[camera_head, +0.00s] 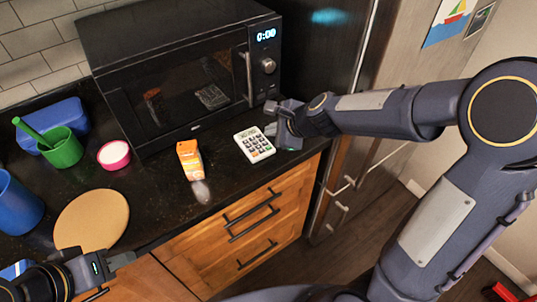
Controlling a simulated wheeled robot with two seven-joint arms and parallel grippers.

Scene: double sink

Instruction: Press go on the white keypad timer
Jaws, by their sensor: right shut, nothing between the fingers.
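The white keypad timer (254,145) lies on the dark counter in front of the microwave. It has a small display at its top and several keys, one of them orange; the key labels are too small to read. My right gripper (271,117) comes in from the right and is shut and empty. Its fingers are by the timer's upper right side; I cannot tell whether they touch it. My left gripper (128,257) is low at the left, in front of the counter's edge and away from the timer. I cannot tell whether its fingers are apart.
A black microwave (180,75) stands behind the timer. A pink bowl (114,155), green cup (62,148), blue cup (16,205) and round board (92,219) are further left. A fridge (340,100) is at the right.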

